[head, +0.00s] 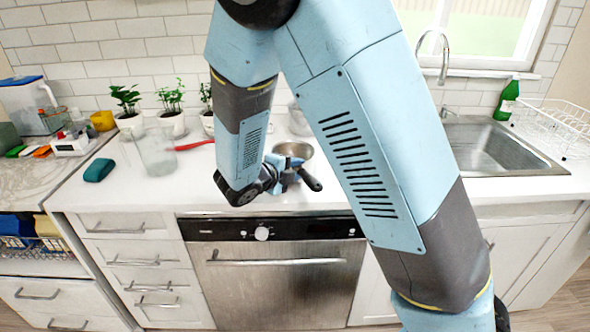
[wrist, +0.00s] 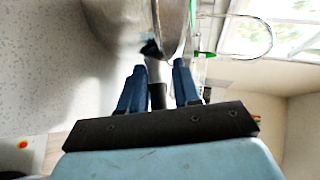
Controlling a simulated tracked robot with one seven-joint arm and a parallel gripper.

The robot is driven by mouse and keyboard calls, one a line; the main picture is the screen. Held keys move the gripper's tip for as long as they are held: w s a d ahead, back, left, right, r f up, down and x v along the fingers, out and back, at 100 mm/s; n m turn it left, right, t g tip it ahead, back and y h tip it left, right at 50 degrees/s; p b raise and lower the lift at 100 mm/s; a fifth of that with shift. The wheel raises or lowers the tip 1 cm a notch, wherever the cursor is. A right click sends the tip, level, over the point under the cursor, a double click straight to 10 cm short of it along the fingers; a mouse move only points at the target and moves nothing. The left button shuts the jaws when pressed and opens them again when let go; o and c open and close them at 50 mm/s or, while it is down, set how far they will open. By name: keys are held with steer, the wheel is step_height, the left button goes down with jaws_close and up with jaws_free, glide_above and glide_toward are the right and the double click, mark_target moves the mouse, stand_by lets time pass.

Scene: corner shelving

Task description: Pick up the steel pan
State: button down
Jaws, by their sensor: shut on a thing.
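The steel pan (head: 294,149) is a round silver pan on the white counter above the oven, partly hidden behind my gripper. Its dark handle (head: 310,180) points toward the counter's front edge. My gripper (head: 284,170) is at the handle, with the arm reaching down across the counter. In the wrist view the pan's silver body (wrist: 128,22) is beyond the fingertips. There the two blue fingers of my gripper (wrist: 159,68) stand on either side of the handle and are shut on it. I cannot tell whether the pan touches the counter.
A clear glass jar (head: 156,153), a red-handled item (head: 195,145) and potted plants (head: 171,108) stand left of the pan. A teal block (head: 98,169) lies farther left. The sink (head: 487,148), a green bottle (head: 507,98) and a wire dish rack (head: 560,118) are at right.

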stand_by(0.4)
steer(key=shift+r, duration=0.3)
step_height(320, 180, up, 2)
steer(key=shift+r, duration=0.1)
steer(key=s+r, duration=0.1)
steer(key=r, duration=0.1)
steer(key=s+d+r, duration=0.1)
steer(key=s+r, duration=0.2)
steer(key=r, duration=0.1)
steer(key=shift+s+d, duration=0.25)
steer(key=shift+d, duration=0.1)
steer(key=s+d+r, duration=0.3)
steer(key=s+r, duration=0.1)
steer(key=s, duration=0.4)
steer(key=shift+s, duration=0.3)
